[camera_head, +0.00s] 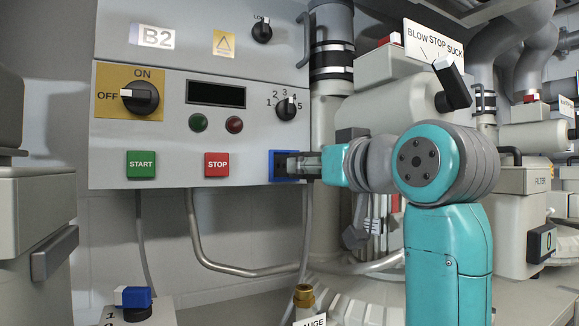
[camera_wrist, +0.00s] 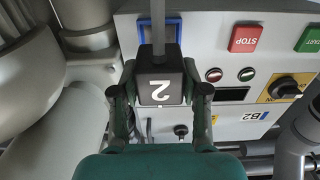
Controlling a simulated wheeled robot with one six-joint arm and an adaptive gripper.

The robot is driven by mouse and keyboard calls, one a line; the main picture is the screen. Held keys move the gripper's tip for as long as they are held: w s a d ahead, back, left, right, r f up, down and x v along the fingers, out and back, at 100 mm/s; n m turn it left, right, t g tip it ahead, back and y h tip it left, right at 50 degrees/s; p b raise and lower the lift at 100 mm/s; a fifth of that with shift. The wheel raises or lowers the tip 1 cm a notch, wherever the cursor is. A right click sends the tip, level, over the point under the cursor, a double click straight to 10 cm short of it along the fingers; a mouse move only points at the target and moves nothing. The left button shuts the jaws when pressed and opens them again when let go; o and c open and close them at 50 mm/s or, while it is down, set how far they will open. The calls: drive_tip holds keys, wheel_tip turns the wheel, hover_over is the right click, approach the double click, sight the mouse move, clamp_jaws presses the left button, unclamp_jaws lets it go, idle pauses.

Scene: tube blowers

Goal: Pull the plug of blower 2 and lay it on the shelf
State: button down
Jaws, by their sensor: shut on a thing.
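The black plug (camera_wrist: 160,66), marked with a white 2, sits between my gripper's two fingers (camera_wrist: 160,95) in the wrist view, which shows the panel upside down. A grey cable runs from it. Behind it is the blue-framed socket (camera_wrist: 143,25). In the head view my gripper (camera_head: 293,165) reaches from the right to the blue-framed socket (camera_head: 271,166), at the lower right of the B2 panel. My gripper is shut on the plug. The plug is at the socket, mostly hidden by my fingers; I cannot tell how deep it sits. I cannot make out the shelf.
The B2 panel (camera_head: 220,90) carries START (camera_head: 141,164) and STOP (camera_head: 216,164) buttons and a main knob (camera_head: 140,97) pointing to OFF. A BLOW/STOP/SUCK lever (camera_head: 452,85) stands above my arm. Pipes crowd the right. A brass fitting (camera_head: 304,296) is below.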

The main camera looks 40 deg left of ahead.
drive_tip(key=shift+d, duration=0.1)
idle(0.3)
drive_tip(key=v, duration=1.6)
idle(1.3)
drive_tip(key=shift+s, duration=0.15)
drive_tip(key=s+a, duration=0.4)
drive_tip(key=s, duration=0.7)
drive_tip(key=shift+s+a, duration=0.2)
drive_tip(key=shift+a, duration=0.15)
idle(0.9)
drive_tip(key=shift+f, duration=0.1)
